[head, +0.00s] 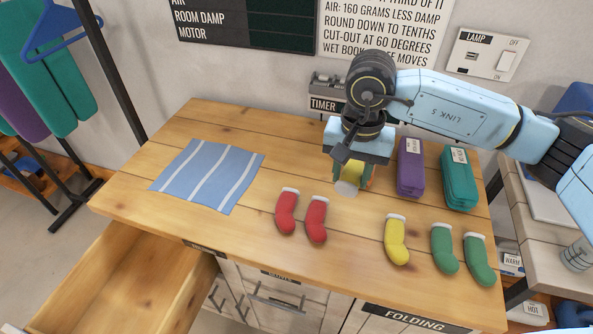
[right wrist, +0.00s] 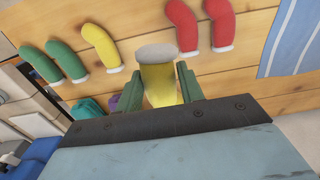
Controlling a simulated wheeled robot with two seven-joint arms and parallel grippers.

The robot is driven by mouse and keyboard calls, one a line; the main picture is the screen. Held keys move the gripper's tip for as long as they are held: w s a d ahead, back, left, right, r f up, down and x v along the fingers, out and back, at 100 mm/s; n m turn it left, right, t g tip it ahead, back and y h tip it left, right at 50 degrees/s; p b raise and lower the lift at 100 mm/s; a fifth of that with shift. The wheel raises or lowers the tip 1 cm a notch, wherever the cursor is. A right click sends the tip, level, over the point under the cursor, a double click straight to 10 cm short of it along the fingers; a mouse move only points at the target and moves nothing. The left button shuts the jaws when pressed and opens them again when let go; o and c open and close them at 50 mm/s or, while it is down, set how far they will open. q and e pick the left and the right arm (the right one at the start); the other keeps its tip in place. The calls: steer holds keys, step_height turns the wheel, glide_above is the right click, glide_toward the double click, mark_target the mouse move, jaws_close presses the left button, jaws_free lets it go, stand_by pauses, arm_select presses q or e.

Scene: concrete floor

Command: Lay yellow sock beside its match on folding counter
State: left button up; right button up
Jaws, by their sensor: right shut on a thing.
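A yellow sock with a white cuff (head: 396,240) lies on the wooden folding counter (head: 345,285), between the red pair and the green pair. It also shows in the right wrist view (right wrist: 101,46). My right gripper (head: 349,176) is shut on a second yellow sock (right wrist: 160,82), held above the counter behind the lying socks. The held sock's pale cuff (head: 346,188) points down toward the counter; much of its body is hidden between the green fingers. My left gripper is not in view.
Two red socks (head: 287,212) lie left of the yellow one, and two green socks (head: 444,248) lie right. A striped blue cloth (head: 209,176) is at the left. Folded purple (head: 411,170) and teal (head: 459,182) stacks stand at the back right. An open drawer (head: 120,285) juts out at front left.

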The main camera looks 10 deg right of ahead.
steer(key=m, duration=0.5)
steer(key=f+m, duration=0.1)
steer(key=m, duration=0.1)
steer(key=shift+s+d, duration=0.35)
steer(key=m, duration=0.2)
steer(key=shift+d+f+m, duration=0.1)
steer(key=shift+m, duration=0.3)
steer(key=shift+d+f+m, duration=0.1)
steer(key=shift+d+m, duration=0.05)
steer(key=shift+m, duration=0.95)
steer(key=m, duration=0.4)
steer(key=shift+s+d+f+m, duration=0.15)
steer(key=shift+d+f+m, duration=0.15)
steer(key=shift+m, duration=0.1)
steer(key=m, duration=0.2)
steer(key=m+b, duration=0.1)
steer(key=m, duration=1.5)
glide_above(361, 226)
step_height(361, 226, down, 7)
steer(key=shift+f, duration=0.2)
step_height(361, 226, down, 5)
steer(key=shift+r+b, duration=0.2)
steer(key=shift+b, duration=0.1)
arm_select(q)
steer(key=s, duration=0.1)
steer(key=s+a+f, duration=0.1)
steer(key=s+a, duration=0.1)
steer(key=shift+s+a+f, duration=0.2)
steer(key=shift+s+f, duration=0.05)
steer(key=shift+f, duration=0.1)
